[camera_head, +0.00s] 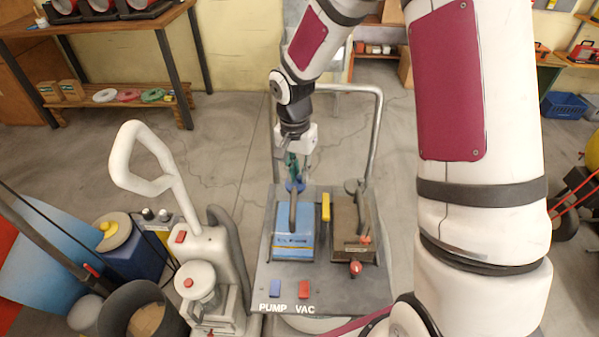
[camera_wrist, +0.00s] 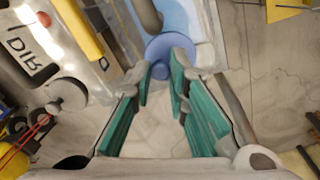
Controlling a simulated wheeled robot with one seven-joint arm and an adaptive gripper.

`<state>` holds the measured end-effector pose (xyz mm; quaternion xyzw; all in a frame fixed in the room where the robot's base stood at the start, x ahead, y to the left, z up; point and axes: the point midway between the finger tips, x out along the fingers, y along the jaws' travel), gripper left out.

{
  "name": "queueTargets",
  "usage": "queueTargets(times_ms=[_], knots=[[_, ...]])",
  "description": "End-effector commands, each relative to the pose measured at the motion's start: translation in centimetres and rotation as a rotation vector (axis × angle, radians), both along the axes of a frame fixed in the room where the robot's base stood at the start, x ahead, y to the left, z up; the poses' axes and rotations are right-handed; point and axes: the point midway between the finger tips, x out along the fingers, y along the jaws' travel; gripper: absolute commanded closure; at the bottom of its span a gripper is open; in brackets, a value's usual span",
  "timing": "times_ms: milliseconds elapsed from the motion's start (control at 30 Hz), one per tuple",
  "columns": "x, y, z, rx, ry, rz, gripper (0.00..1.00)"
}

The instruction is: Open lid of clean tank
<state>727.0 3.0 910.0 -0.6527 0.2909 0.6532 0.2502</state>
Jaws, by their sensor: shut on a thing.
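The blue clean tank (camera_head: 293,242) sits on the left of the grey machine deck, and a dark hose-like grip curves over its top. A round blue knob (camera_head: 299,184) is at the tank's far end. My gripper (camera_head: 293,178) reaches down to it from behind, its green-padded fingers closed on the knob. In the wrist view the blue knob (camera_wrist: 170,46) shows just beyond and between the fingertips (camera_wrist: 161,78). The tank's lid looks flat on top; I cannot tell whether it is raised at all.
A brown-grey dirty tank (camera_head: 351,236) stands right of the blue one, with a yellow bar (camera_head: 326,207) between them. A metal push handle (camera_head: 378,125) rises behind. A white upright cleaner (camera_head: 190,245) stands close on the left. Floor behind is clear.

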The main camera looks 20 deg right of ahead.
Motion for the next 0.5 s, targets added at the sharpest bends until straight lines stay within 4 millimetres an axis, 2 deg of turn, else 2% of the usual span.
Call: queueTargets(times_ms=[500], knots=[[1.1, 2.1, 0.8, -0.331, 0.132, 0.008, 1.0]])
